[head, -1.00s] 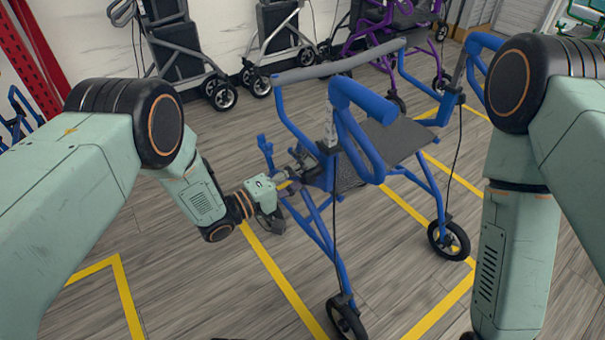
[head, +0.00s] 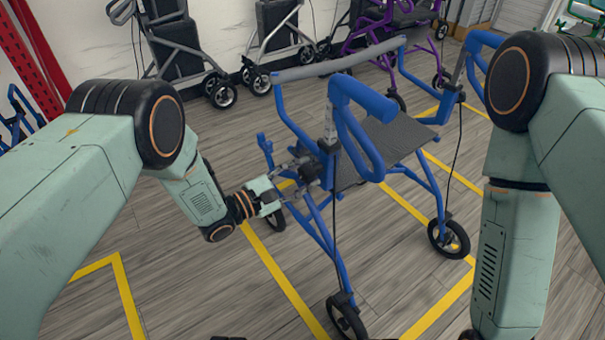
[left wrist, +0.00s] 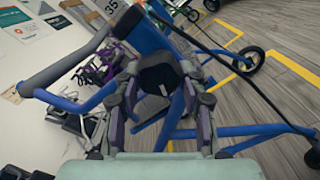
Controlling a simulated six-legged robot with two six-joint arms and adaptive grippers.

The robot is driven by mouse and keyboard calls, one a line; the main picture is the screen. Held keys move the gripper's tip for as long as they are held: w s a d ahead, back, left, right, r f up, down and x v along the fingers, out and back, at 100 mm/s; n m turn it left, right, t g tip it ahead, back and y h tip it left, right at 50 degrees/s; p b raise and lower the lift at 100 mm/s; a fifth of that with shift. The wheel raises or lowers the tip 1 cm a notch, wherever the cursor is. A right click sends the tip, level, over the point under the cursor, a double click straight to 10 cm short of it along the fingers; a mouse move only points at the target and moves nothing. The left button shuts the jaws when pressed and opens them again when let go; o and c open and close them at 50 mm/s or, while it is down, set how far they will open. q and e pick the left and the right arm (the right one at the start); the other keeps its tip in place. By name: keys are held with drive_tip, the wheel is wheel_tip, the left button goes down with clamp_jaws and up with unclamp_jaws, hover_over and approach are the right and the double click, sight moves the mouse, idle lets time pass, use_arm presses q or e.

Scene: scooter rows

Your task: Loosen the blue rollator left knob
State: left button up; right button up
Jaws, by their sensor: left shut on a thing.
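The blue rollator (head: 358,98) stands upright with its dark seat (head: 390,140) to the right of my left gripper. My left gripper (head: 306,172) is at the rollator's near left frame joint, below the handle. The left wrist view shows its two fingers (left wrist: 160,88) closed around a black knob (left wrist: 160,72) on the blue frame, one finger on each side. In the head view the fingers largely hide the knob. My right arm shows at the right, but its gripper is out of view.
Grey walkers (head: 180,45) and a purple rollator (head: 400,25) stand along the back wall. Yellow lines (head: 285,285) mark the floor. A black cable (head: 336,230) hangs along the blue frame. The floor at the front left is clear.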

use_arm(q)
drive_tip(key=shift+n, duration=0.8)
drive_tip(key=o, duration=1.2)
drive_tip(key=shift+c, duration=0.2)
drive_tip(key=v, duration=1.2)
